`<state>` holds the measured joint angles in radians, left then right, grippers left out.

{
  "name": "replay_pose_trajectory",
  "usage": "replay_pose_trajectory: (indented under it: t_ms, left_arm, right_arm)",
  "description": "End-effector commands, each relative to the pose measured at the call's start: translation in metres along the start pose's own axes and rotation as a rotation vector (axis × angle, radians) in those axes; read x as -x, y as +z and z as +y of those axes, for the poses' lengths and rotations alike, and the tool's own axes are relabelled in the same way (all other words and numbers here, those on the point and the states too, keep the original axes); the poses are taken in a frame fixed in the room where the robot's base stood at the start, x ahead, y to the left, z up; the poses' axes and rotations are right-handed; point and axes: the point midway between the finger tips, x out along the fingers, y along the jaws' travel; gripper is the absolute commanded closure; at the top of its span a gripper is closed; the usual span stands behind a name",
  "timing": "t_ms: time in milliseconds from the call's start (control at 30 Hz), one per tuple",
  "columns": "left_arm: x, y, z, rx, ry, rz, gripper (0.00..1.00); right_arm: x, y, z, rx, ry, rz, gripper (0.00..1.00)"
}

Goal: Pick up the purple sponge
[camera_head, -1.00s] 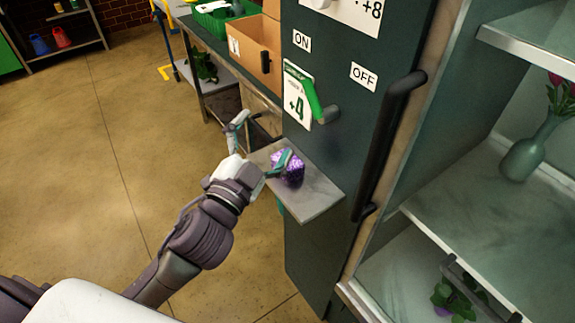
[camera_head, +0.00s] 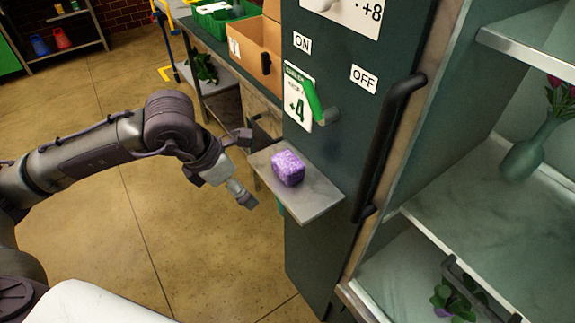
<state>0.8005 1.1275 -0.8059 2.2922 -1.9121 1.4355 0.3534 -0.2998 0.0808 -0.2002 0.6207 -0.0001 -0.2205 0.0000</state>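The purple sponge (camera_head: 288,168) is a speckled, rounded block. It sits on a small grey ledge (camera_head: 318,201) that sticks out from the dark green cabinet. My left gripper (camera_head: 249,168) is just left of the ledge, its two fingers spread apart, one toward the back and one toward the front. It is open and empty, and a gap shows between it and the sponge. The sponge is in full view. My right gripper is not in view.
The cabinet front has a green lever (camera_head: 313,101) and a black vertical handle (camera_head: 386,140) near the ledge. At right, glass shelves hold a vase (camera_head: 522,160). A cardboard box (camera_head: 254,50) stands on the bench behind. Open floor lies at left.

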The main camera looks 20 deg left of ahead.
Motion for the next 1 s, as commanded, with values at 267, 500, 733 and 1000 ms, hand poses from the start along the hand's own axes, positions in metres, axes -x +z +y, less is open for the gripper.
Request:
replay_pose_trajectory:
  t_ms: [267,500,733,1000]
  left_arm:
    - [-0.016,0.046,-0.002,-0.002,-0.004,-0.002,0.00]
    - [-0.024,0.063,-0.002,-0.002,-0.004,-0.001,0.00]
    - [-0.037,0.097,-0.003,-0.003,-0.006,-0.002,0.00]
    - [-0.054,0.105,-0.002,-0.003,-0.003,0.000,0.00]
  right_arm:
    - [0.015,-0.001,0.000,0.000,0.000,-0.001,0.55]
    - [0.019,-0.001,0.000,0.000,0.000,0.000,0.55]
    - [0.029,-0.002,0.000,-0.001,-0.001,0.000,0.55]
    - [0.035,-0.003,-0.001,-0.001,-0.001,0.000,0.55]
